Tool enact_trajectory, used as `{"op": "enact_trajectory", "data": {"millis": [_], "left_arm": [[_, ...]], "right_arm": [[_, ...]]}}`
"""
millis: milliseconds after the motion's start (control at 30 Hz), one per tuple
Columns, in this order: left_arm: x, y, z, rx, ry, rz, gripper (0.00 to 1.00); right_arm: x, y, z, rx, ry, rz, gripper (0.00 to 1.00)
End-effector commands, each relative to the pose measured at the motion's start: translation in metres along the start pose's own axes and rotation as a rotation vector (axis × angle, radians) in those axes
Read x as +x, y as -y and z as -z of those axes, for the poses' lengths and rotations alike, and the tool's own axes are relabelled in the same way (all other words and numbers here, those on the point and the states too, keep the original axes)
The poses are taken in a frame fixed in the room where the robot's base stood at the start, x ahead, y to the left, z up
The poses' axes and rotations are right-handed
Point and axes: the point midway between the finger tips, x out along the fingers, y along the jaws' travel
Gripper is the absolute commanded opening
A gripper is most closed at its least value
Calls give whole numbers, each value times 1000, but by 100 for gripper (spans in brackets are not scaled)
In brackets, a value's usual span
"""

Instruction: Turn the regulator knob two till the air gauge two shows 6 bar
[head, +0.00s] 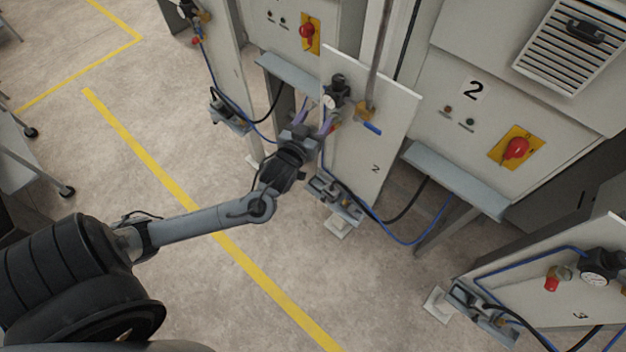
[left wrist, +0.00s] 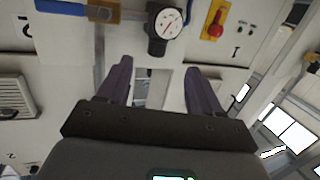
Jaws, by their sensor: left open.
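Panel two (head: 372,170) is a pale upright plate marked 2. It carries the black regulator knob two (head: 338,82), with the round white air gauge two (head: 329,101) just below it. In the left wrist view, which is upside down, the gauge (left wrist: 169,24) has a red needle, but its scale is too small to read. The dark knob (left wrist: 156,46) hangs below the gauge there. My left gripper (head: 316,114) is open in front of the panel, below the knob in the head view. In the wrist view its fingers (left wrist: 158,72) point toward the knob, apart from it and empty.
A blue-handled valve (head: 371,128) sits on the panel right of the gauge. Panel 3 (head: 545,290) is at lower right. Blue and black hoses hang between.

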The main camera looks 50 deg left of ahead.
Motion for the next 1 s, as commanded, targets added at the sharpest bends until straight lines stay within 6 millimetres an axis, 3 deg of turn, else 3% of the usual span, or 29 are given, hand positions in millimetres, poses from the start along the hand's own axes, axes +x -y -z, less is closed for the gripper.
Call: {"op": "enact_trajectory", "data": {"millis": [33,100,500,767,1000], "left_arm": [[-11,-3,2,-10,35,-3,65],[-23,-6,-4,-24,76,-7,65],[-93,-32,-30,-100,324,-54,65],[-133,-51,-37,-144,469,-86,65],[-152,-67,-40,-164,554,-124,65]], "right_arm": [[-19,0,6,1,-3,1,43],[-30,-1,10,2,-3,1,43],[-78,-3,25,-3,1,-3,43],[-100,-6,32,-10,2,-8,43],[-104,-6,33,-9,2,-8,43]]}}
